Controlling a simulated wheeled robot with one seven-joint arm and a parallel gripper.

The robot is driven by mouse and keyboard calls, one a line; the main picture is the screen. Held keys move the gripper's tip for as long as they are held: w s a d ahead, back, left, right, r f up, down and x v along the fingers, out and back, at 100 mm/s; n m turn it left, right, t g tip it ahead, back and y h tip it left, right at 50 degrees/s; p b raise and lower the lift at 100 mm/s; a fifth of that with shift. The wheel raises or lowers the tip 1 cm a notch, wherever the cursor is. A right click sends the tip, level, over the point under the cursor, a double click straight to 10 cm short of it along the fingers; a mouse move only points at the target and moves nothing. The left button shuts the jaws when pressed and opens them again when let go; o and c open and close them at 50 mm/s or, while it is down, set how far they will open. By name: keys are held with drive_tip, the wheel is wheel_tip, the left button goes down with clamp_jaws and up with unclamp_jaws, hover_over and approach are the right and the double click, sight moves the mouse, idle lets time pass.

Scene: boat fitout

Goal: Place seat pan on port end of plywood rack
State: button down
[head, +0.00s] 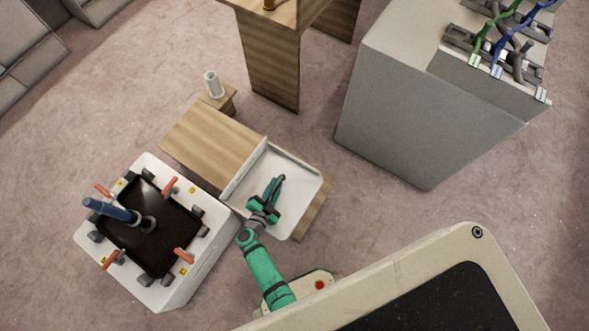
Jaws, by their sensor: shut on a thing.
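The seat pan (299,184), a shallow white tray with raised rims, lies over the right-hand part of the low plywood rack (210,141). A strip of the rack's wood shows past the pan's right edge. My green and dark gripper (275,192) reaches over the pan from its near left side and is shut on it. The exact grip point is hidden under the gripper. From this view I cannot tell whether the pan rests on the rack or is held just above it.
A white clamp box (178,289) with a black recess, red handles and a blue-handled tool stands close at left. A white cylinder (212,84) on a wooden block stands behind the rack. A grey cabinet (400,105) stands at right; carpet is clear between it and the rack.

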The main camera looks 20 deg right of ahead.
sight(296, 192)
drive_tip(key=s+d+f, duration=0.1)
drive_tip(key=d+f, duration=0.1)
drive_tip(key=s+d+f, duration=0.1)
drive_tip(key=d+f, duration=0.1)
drive_tip(key=s+d+f, duration=0.1)
drive_tip(key=d+f, duration=0.1)
drive_tip(key=shift+d, duration=0.2)
drive_tip(key=shift+s+d+f, duration=0.2)
drive_tip(key=shift+d+f, duration=0.35)
drive_tip(key=shift+f, duration=0.1)
wheel_tip(296, 192, down, 3)
drive_tip(key=shift+f, duration=0.1)
drive_tip(key=c, duration=1.6)
unclamp_jaws()
drive_tip(key=shift+s+d, duration=0.1)
drive_tip(key=shift+s, duration=0.05)
drive_tip(key=shift+c, duration=0.2)
